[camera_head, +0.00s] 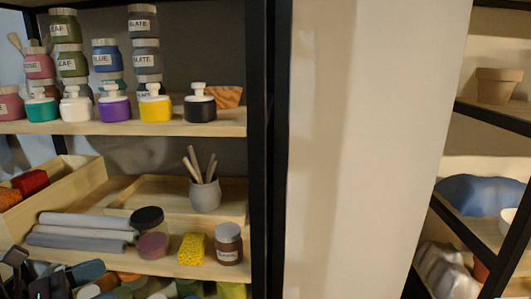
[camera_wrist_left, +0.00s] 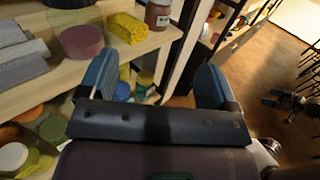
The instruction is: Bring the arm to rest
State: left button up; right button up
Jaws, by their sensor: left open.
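My left gripper (camera_wrist_left: 157,70) shows in the left wrist view with its two blue fingers wide apart and nothing between them. It is in front of the shelf unit, below the board that bears the yellow sponge (camera_wrist_left: 127,27) and the brown jar (camera_wrist_left: 158,14). In the head view, dark and blue parts at the bottom left corner look like this gripper, partly cut off by the frame edge.
The middle shelf bears grey rolls (camera_head: 82,228), a grey pot with tools (camera_head: 205,195), the sponge (camera_head: 192,249) and the jar (camera_head: 229,243). Glaze jars crowd the upper shelf (camera_head: 225,126). Lower jars sit near the left gripper. Open floor (camera_wrist_left: 262,70) lies to the right.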

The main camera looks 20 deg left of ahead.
pick_arm(q)
jog(key=w+a+f+n+t+y, duration=0.1)
jog(key=a+n+t+y, duration=0.45)
jog(key=n, duration=1.15)
notch_tip(320, 180, down, 10)
jog(key=s+f+n+g+y+p, duration=0.15)
jog(key=n+g+y, duration=0.35)
jog(key=n, duration=0.9)
jog(key=s+d+f+n+g+p, duration=0.2)
jog(key=s+d+f+n, duration=0.3)
jog(key=d, duration=0.3)
jog(key=s+d+f+n+g+h+p, duration=0.1)
jog(key=s+d+f+n+g+p, duration=0.1)
jog(key=s+d+f+n, duration=0.3)
jog(key=d+f+g, duration=0.1)
jog(key=d+f, duration=0.2)
jog(key=shift+d+f, duration=0.15)
jog(key=shift+f, duration=0.1)
pick_arm(e)
jog(key=r, duration=0.4)
jog(key=shift+s+r, duration=0.2)
jog(key=shift+s, duration=0.2)
pick_arm(q)
jog(key=shift+s, duration=0.1)
pick_arm(e)
jog(key=shift+w+d+r+t, duration=0.1)
jog(key=shift+w+r+t, duration=0.05)
jog(key=shift+t, duration=0.15)
